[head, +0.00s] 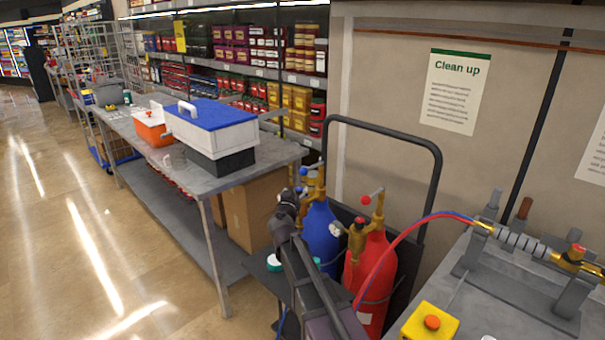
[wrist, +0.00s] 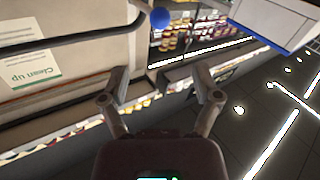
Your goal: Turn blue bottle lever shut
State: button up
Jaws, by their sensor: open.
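The blue bottle (head: 320,232) stands in the cart, left of the red bottle (head: 372,282), with brass valve fittings on top. Its lever ends in a blue knob (head: 304,171) in the head view. A blue ball, apparently the same knob (wrist: 160,18), shows in the wrist view beyond and between my fingertips, not touching them. My gripper (wrist: 160,82) is open and empty. In the head view my dark arm covers the left side of the blue bottle, and the fingers are hard to make out against the valve. The lever's arm is mostly hidden.
The red bottle's lever has a red knob (head: 366,200). The cart's black handle (head: 437,190) rises behind both bottles. A metal table (head: 210,180) with a blue-lidded box (head: 205,125) stands left. A pump bench (head: 455,290) and a yellow button box (head: 430,323) are at right.

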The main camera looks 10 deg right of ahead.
aim_at(302, 174)
jog(key=x, duration=1.3)
jog(key=shift+w+d, duration=0.1)
jog(key=shift+w, duration=0.2)
